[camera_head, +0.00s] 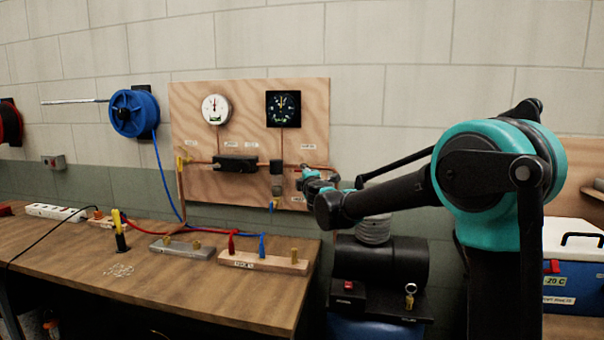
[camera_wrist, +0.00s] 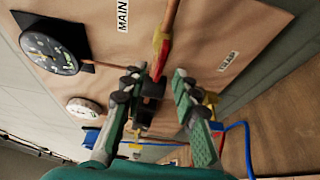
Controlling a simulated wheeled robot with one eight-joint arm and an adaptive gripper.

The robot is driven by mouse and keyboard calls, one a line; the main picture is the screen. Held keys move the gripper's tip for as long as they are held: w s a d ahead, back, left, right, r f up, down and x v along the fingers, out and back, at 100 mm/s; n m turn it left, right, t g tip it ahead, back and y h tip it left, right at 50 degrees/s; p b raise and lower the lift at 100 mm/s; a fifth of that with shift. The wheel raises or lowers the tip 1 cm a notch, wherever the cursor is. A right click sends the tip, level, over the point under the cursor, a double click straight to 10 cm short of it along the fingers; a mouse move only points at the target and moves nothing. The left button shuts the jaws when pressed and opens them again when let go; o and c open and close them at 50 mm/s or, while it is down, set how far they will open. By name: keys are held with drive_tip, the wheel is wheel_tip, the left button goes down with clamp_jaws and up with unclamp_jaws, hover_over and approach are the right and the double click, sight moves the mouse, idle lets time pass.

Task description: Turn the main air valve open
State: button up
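The main air valve shows in the wrist view as a red handle (camera_wrist: 160,56) with a yellow part, on the copper pipe near the MAIN label (camera_wrist: 122,15). My gripper (camera_wrist: 160,78) is open there. Its two green-and-black fingers are apart, with the fingertips on either side of the handle's near end. I cannot tell whether either finger touches it. In the head view my gripper (camera_head: 306,174) is at the right side of the plywood board (camera_head: 240,90) and hides most of the valve. The handle lies roughly along the pipe in the wrist view.
A white gauge (camera_head: 216,109) and a black gauge (camera_head: 283,108) hang on the board. A black block (camera_head: 237,163) sits on the pipe. The wooden bench (camera_head: 130,280) carries fitting blocks and hoses. A black compressor (camera_head: 380,262) stands below my arm; a blue cooler (camera_head: 572,265) is at right.

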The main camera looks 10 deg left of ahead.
drive_tip(key=v, duration=0.7)
drive_tip(key=shift+s, duration=0.1)
